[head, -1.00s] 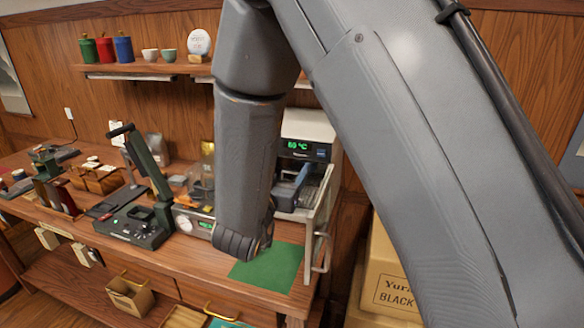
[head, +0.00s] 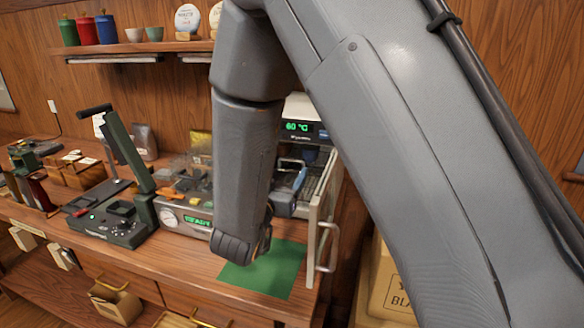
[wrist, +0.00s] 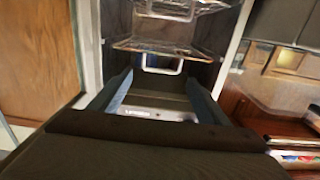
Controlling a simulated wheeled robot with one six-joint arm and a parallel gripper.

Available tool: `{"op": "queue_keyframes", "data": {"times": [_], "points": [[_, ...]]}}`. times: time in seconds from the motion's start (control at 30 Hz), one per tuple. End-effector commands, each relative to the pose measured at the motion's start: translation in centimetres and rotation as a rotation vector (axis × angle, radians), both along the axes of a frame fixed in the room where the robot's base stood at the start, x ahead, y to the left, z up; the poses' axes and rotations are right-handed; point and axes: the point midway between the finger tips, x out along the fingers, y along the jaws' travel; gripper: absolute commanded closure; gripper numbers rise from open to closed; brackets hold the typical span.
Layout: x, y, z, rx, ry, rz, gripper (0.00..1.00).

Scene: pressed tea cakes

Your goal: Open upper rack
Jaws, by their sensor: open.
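The white dryer cabinet (head: 300,106) has a green 60 °C display and an open door (head: 322,205) on its right. Wire racks show inside, partly hidden by my arm in the head view. The wrist view shows two wire racks, one nearer the top edge (wrist: 195,5) and one lower in the picture (wrist: 170,47). Each has a pale loop handle, one high (wrist: 170,13) and one lower (wrist: 161,70). My gripper (wrist: 160,95) is open, its blue-grey fingers either side of the space in front of the lower-pictured handle. I see no grip on it.
A green mat (head: 265,270) lies on the counter before the cabinet. Cardboard boxes (head: 390,280) stand right of the counter. A wall shelf (head: 130,48) holds canisters and cups.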

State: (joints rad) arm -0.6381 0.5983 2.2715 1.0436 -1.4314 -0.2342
Motion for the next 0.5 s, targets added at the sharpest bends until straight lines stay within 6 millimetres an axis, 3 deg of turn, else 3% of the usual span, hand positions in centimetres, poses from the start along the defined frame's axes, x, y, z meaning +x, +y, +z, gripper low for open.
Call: {"op": "queue_keyframes", "data": {"times": [0.5], "points": [[6.1,-2.6,0.1,0.001,0.0,-0.002,0.3]]}}
